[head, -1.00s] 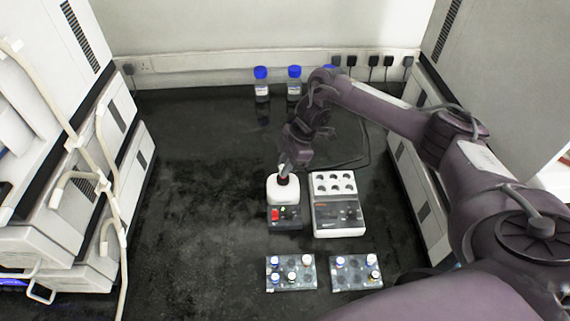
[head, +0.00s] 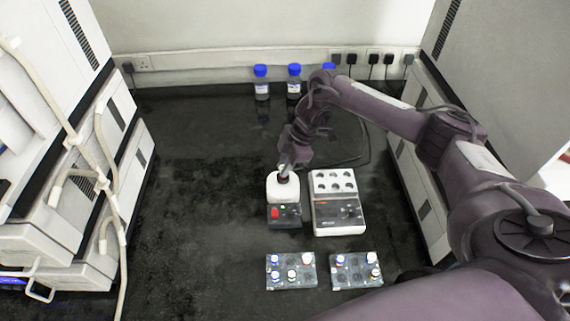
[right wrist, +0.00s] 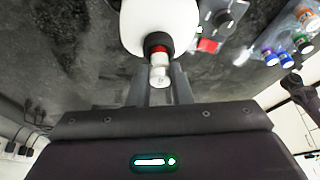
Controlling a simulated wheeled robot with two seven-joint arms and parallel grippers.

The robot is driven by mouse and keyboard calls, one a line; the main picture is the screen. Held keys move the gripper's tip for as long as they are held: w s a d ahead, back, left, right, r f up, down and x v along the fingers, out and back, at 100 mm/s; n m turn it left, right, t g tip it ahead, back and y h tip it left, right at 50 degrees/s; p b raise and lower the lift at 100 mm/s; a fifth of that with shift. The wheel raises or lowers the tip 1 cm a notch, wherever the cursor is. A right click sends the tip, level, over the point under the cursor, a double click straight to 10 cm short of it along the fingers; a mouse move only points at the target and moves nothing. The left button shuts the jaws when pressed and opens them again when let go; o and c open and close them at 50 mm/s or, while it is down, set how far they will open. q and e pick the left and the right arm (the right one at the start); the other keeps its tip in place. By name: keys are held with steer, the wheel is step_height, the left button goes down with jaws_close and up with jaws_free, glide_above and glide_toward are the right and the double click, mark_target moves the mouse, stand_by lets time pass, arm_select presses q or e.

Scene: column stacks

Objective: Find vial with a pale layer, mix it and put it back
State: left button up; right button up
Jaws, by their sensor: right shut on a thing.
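My right gripper (head: 284,169) is over the white head of the vortex mixer (head: 283,188). In the right wrist view my right gripper (right wrist: 159,88) is shut on a small vial (right wrist: 159,74) with a pale end towards me. The vial's far end is at the mixer's dark cup (right wrist: 157,42), where a red band shows; the contact itself is too small to judge. The vial's layers cannot be made out. Two vial racks stand in front: the left rack (head: 303,281) and the right rack (head: 346,283), each with several capped vials. My left gripper is not in view.
A white-and-grey device with round wells (head: 338,218) stands right of the mixer. Blue-capped bottles (head: 261,84) stand at the back wall. Tall instruments flank the bench on both sides. The black bench (head: 200,200) is clear left of the mixer.

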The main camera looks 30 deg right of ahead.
steer(key=shift+f+b, duration=0.35)
steer(key=shift+f, duration=0.4)
stand_by(0.6)
stand_by(1.6)
step_height(320, 180, up, 6)
steer(key=p, duration=0.5)
steer(key=shift+r, duration=0.1)
stand_by(0.6)
